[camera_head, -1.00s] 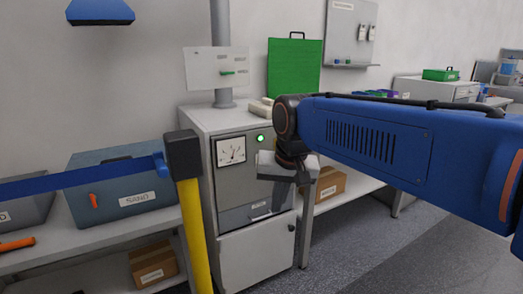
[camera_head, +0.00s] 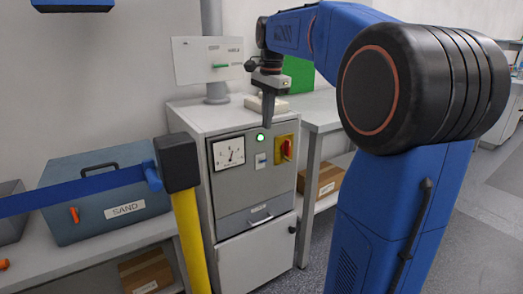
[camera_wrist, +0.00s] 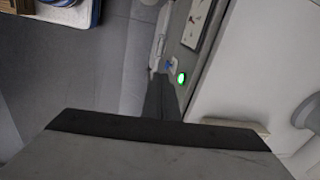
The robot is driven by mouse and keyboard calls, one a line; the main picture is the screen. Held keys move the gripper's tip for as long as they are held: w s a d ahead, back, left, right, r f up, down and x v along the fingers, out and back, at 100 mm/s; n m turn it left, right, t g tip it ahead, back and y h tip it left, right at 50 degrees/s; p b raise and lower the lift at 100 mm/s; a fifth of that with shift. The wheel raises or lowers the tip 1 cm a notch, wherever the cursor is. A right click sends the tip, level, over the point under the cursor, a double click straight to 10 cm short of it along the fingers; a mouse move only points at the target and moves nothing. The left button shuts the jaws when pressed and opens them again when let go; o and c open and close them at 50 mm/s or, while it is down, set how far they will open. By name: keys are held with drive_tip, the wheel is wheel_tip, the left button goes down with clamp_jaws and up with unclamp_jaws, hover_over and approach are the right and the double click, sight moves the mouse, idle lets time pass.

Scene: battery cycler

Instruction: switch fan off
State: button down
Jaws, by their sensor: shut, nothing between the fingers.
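A grey cabinet (camera_head: 228,190) stands in the middle of the head view. Its upper front carries a dial gauge (camera_head: 229,152), a lit green lamp (camera_head: 260,137), a small pale switch (camera_head: 260,161) with a blue mark and a red rotary handle (camera_head: 286,149) on a yellow plate. I cannot read which control is the fan's. My gripper (camera_head: 268,124) is shut and empty, pointing down above the lamp near the cabinet's top front edge. In the wrist view the narrow fingers (camera_wrist: 163,98) point towards the lamp (camera_wrist: 181,78) and small switch (camera_wrist: 170,65). Contact is not visible.
A yellow post (camera_head: 190,235) with a blue belt (camera_head: 75,192) stands at the cabinet's left front. A toolbox marked SAND (camera_head: 105,200) sits on the left bench.

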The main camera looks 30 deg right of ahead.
sight(264, 160)
drive_tip(key=shift+w+d+r+m, duration=0.15)
drive_tip(key=shift+w+d+m, duration=0.1)
drive_tip(key=shift+w+d, duration=0.25)
drive_tip(key=shift+w+d+r+m, duration=0.15)
drive_tip(key=shift+w+d+m, duration=0.1)
drive_tip(key=shift+w, duration=0.45)
drive_tip(key=shift+f, duration=0.1)
drive_tip(key=f, duration=0.4)
drive_tip(key=w+f, duration=0.1)
drive_tip(key=f, duration=0.8)
drive_tip(key=shift+w+f, duration=0.2)
drive_tip(key=shift+f, duration=0.2)
